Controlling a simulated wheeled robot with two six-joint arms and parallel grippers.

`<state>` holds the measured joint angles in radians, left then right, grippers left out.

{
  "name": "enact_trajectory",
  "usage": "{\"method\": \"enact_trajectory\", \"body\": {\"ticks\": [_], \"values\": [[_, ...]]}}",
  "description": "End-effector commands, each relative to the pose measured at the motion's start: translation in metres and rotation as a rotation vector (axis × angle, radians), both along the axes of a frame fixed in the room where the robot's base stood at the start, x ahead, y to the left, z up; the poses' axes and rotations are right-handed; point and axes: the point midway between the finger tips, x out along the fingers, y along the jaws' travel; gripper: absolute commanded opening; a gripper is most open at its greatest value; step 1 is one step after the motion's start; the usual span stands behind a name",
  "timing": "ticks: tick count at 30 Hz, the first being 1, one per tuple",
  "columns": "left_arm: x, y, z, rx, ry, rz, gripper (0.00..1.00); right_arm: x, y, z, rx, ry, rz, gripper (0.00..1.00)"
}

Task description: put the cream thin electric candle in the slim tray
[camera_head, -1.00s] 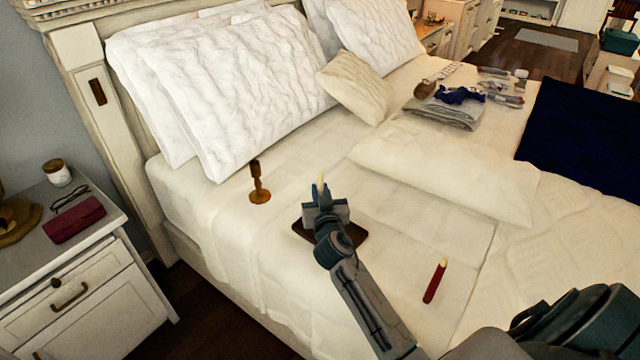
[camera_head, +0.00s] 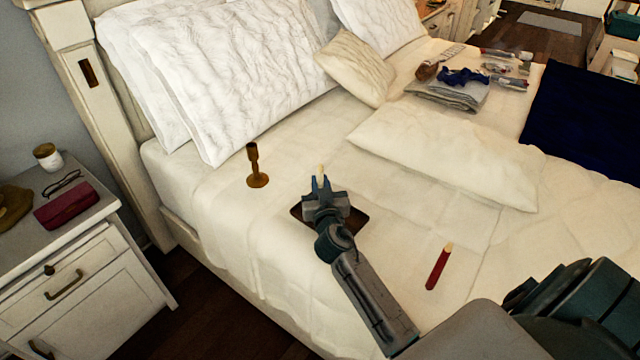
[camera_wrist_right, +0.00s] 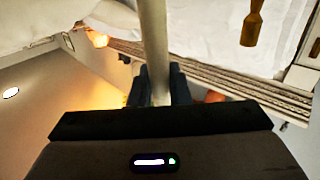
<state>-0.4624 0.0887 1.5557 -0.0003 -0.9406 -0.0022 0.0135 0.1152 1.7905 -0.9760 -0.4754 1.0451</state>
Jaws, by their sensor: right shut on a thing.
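The cream thin electric candle (camera_wrist_right: 155,45) is between the fingers of my right gripper (camera_wrist_right: 157,85), which is shut on it. In the head view its pale tip (camera_head: 321,171) rises just above the right gripper (camera_head: 323,188). The slim tray (camera_head: 355,222) is a dark brown flat tray on the bed. My right gripper is over it in the head view and hides much of it. I cannot tell the height between candle and tray. My left gripper is not in view.
A brass candlestick (camera_head: 255,168) stands on the bed left of the tray. A red candle with a cream tip (camera_head: 439,267) lies to the right. A long cream pillow (camera_head: 445,157) and folded clothes (camera_head: 450,92) lie farther back. The nightstand (camera_head: 85,235) is at left.

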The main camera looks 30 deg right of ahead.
Motion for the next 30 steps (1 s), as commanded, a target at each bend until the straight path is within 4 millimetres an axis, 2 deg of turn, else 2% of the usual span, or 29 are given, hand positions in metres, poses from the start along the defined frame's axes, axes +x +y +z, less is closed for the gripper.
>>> {"method": "enact_trajectory", "body": {"ticks": [1, 2, 5, 16, 18, 30], "values": [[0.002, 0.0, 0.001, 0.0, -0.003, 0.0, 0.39, 0.0, 0.0, -0.001, 0.0, -0.001, 0.0, 0.0], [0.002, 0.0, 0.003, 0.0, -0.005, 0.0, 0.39, 0.0, 0.0, -0.001, 0.0, 0.0, 0.0, 0.2], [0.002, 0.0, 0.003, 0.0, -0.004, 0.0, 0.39, 0.0, 0.0, 0.0, 0.0, 0.0, 0.0, 0.38], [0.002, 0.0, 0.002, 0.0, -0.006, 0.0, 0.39, -0.001, 0.0, 0.001, 0.0, 0.0, 0.0, 0.38], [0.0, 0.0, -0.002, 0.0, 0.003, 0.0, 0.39, -0.01, 0.004, -0.001, 0.001, 0.0, 0.001, 0.38], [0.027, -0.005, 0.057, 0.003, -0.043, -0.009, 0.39, -0.086, 0.036, -0.002, 0.003, 0.0, 0.0, 0.38]]}}
